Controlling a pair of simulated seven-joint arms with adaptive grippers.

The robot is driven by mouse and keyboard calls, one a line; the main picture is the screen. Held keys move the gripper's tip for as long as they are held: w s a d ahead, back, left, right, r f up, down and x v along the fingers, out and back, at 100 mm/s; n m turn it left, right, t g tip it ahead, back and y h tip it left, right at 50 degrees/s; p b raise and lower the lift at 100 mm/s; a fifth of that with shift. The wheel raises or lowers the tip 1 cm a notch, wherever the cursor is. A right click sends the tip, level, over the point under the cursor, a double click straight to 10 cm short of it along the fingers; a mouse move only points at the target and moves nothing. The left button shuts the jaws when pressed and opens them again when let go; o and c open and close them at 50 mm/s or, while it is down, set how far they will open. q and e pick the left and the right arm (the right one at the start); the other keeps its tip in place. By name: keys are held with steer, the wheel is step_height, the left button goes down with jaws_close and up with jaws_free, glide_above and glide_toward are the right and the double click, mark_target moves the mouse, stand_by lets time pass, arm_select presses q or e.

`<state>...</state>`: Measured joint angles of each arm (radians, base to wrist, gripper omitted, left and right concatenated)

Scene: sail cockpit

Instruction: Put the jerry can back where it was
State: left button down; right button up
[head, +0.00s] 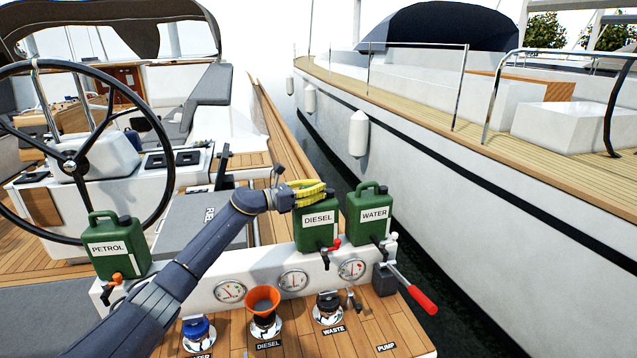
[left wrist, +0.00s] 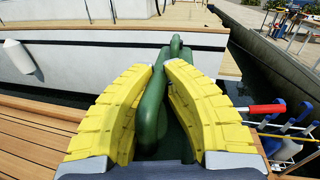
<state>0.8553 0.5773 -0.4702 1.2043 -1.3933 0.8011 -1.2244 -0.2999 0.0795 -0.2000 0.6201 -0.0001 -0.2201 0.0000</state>
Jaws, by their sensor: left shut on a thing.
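A green jerry can labelled DIESEL (head: 317,236), with a red tap, is upright at the right part of the white console ledge (head: 262,262). I cannot tell whether its base touches the ledge. My left gripper (head: 308,190), with yellow fingers, is shut on its handle from above. In the left wrist view the green handle (left wrist: 150,118) lies between the yellow fingers (left wrist: 160,85). The WATER jerry can (head: 368,214) stands close on its right. The PETROL jerry can (head: 117,248) stands at the left end. My right gripper is out of view.
An orange funnel (head: 263,299) sits in the DIESEL filler, between a blue-capped filler (head: 196,329) and the WASTE filler (head: 329,303). A red-handled pump lever (head: 421,299) sticks out at the right. The steering wheel (head: 75,160) is at left. Water and another boat (head: 440,190) lie beyond.

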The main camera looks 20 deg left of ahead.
arm_select(q)
steer(key=shift+f, duration=0.4)
steer(key=c, duration=1.9)
jaws_free()
steer(key=shift+f, duration=0.35)
steer(key=shift+c, duration=0.2)
steer(key=o, duration=0.5)
steer(key=shift+r, duration=0.1)
steer(key=shift+c, duration=0.2)
steer(key=shift+r, duration=0.2)
steer(key=v, duration=1.2)
steer(key=shift+r, duration=0.1)
